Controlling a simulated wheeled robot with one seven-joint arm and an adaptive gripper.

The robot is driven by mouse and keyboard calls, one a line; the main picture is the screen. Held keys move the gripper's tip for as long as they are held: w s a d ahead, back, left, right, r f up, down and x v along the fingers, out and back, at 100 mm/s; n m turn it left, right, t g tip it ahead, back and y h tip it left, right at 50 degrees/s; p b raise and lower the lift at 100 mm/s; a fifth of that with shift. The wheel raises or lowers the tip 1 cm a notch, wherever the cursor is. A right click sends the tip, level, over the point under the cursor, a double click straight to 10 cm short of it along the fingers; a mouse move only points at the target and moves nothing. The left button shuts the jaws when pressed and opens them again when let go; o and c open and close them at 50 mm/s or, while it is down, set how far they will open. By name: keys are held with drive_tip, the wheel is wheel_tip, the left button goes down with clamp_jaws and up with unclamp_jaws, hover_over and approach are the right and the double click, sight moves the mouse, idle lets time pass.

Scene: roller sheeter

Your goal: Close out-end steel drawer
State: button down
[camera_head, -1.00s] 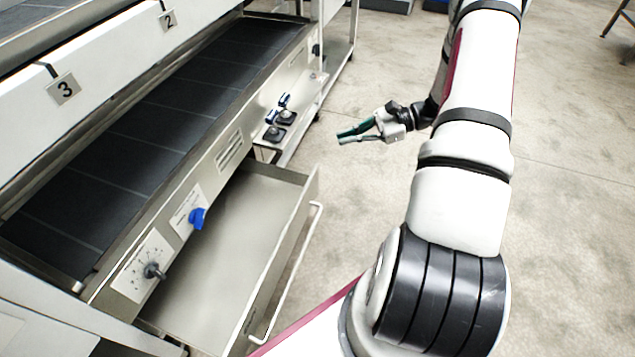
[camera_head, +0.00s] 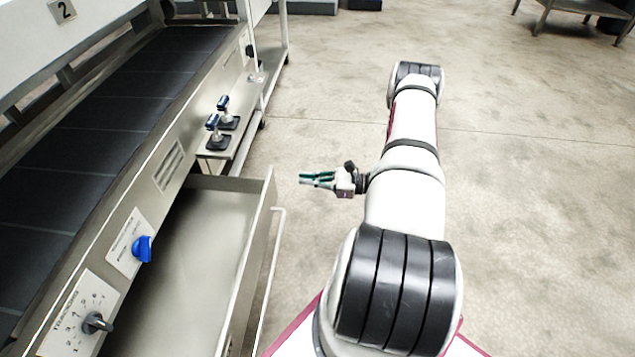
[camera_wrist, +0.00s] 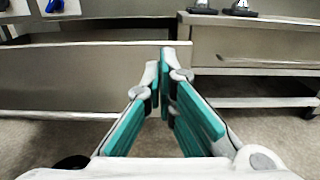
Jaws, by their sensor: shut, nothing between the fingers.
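The steel drawer (camera_head: 190,262) is pulled out from under the near part of the machine in the head view, and it is empty. Its front panel carries a long light bar handle (camera_head: 268,270). My gripper (camera_head: 303,179) is to the right of the drawer's far front corner, apart from it, with its fingers pointing left. In the wrist view the green-padded fingers (camera_wrist: 164,62) come together at the tips and hold nothing. The drawer's front panel (camera_wrist: 75,85) shows there ahead and to the left, its end near the fingertips.
The machine's side has a blue knob (camera_head: 142,249) and a black dial (camera_head: 96,322) above the drawer. Two blue-topped black-based items (camera_head: 220,138) stand on a shelf beyond it. Open concrete floor (camera_head: 520,220) lies to the right.

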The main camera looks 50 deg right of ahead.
sight(270, 177)
drive_tip(key=b+x, duration=0.2)
drive_tip(key=x, duration=0.6)
drive_tip(key=shift+w+a, duration=0.1)
